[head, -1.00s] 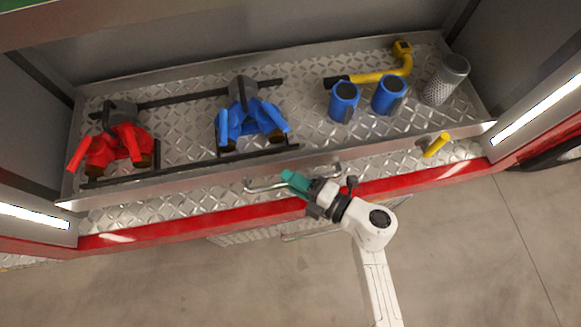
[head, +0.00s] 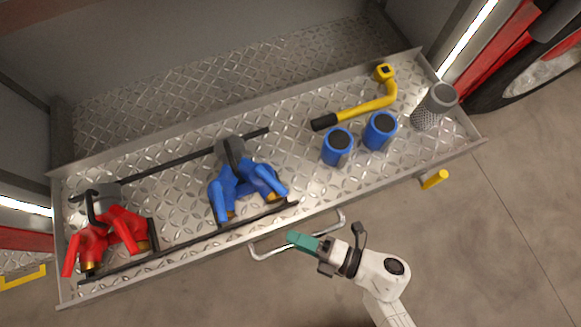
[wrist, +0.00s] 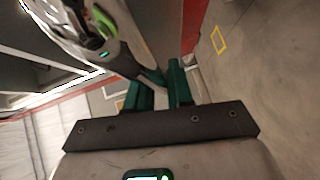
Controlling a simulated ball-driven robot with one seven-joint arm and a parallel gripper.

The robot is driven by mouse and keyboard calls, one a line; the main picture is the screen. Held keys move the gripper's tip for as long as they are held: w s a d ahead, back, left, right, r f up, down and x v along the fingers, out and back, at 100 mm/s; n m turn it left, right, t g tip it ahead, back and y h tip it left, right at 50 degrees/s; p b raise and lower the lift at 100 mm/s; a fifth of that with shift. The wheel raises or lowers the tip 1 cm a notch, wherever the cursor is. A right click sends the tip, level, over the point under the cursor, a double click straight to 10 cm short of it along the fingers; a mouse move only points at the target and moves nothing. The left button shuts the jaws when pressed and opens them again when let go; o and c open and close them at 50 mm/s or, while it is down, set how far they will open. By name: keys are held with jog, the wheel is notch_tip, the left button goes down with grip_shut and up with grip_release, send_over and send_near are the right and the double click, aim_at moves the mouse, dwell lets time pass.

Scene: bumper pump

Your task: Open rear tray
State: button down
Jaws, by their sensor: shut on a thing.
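The rear tray (head: 300,178) is a diamond-plate metal drawer, pulled well out from its compartment. Its silver bar handle (head: 268,254) is on the front side. My gripper (head: 293,239), with teal fingers, is shut on this handle near its middle. A yellow latch handle (head: 434,179) sticks out at the right of the tray front.
The tray carries a red fitting (head: 122,230), a blue fitting (head: 240,190), blue cylinders (head: 337,147), a grey perforated cylinder (head: 436,104) and a yellow bent pipe (head: 360,108). A wheel (head: 525,75) stands at upper right. The floor (head: 480,260) in front is clear.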

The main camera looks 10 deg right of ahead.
jog(key=s+d, duration=0.2)
jog(key=s, duration=0.8)
jog(key=shift+d, duration=0.4)
jog(key=shift+f, duration=0.1)
jog(key=c, duration=1.1)
grip_release()
jog(key=shift+w, duration=0.1)
jog(key=v, duration=1)
jog(key=shift+s+d+b, duration=0.25)
jog(key=shift+d+b, duration=0.1)
jog(key=shift+b, duration=0.1)
jog(key=shift+s, duration=0.1)
